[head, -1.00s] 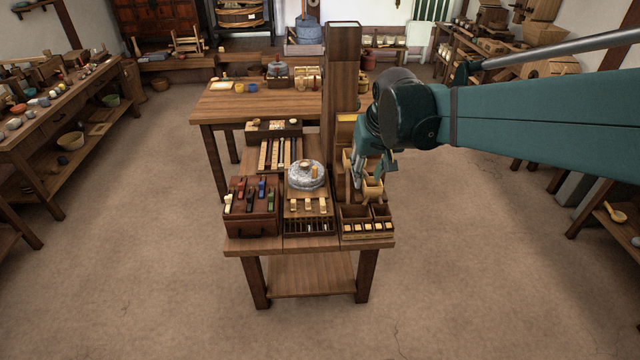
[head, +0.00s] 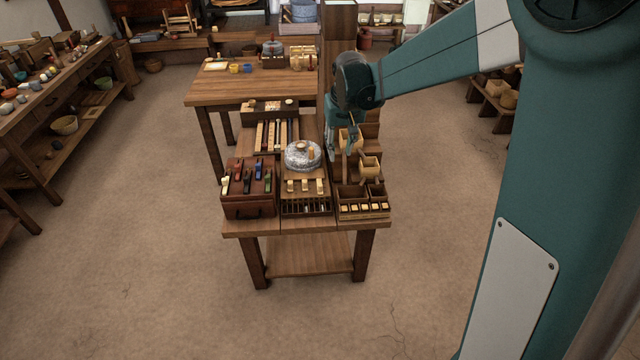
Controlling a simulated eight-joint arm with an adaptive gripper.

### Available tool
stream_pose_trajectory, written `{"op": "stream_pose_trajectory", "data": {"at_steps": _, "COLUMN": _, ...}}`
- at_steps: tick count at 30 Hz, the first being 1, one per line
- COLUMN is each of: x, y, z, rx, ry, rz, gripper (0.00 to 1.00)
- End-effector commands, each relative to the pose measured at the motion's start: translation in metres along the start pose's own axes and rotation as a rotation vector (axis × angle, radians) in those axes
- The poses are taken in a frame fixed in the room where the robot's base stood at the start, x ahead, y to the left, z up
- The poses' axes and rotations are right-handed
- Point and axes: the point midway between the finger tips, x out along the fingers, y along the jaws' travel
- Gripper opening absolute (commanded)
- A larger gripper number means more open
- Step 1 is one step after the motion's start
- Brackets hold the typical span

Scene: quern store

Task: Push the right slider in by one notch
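A small wooden bench (head: 310,262) carries a grey round stone (head: 297,160) with a wooden top piece. In front of the stone sit three cream tabs, the rightmost tab (head: 320,186) nearest the bins. Behind the stone is a rack of long narrow strips, the rightmost strip (head: 293,134) pale. I cannot tell for sure which of these is the right slider. My gripper (head: 346,150) points down just right of the stone, above the bench's right side, apart from the tabs. Its fingers are small and partly hidden, so open or shut cannot be told.
A dark red box (head: 247,208) with coloured levers stands at the bench's left. Wooden bins (head: 362,213) stand at the front right, with a wooden cup (head: 370,167) behind them. A tall wooden post (head: 340,50) rises at the back.

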Motion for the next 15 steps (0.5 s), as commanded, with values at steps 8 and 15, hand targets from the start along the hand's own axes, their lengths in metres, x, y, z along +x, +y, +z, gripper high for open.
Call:
{"op": "stream_pose_trajectory", "data": {"at_steps": 8, "x": 0.046, "y": -0.009, "z": -0.029, "rx": -0.011, "ry": -0.046, "rz": -0.002, "gripper": 0.28}}
{"op": "stream_pose_trajectory", "data": {"at_steps": 15, "x": 0.089, "y": -0.018, "z": -0.050, "rx": -0.021, "ry": -0.084, "rz": -0.003, "gripper": 0.28}}
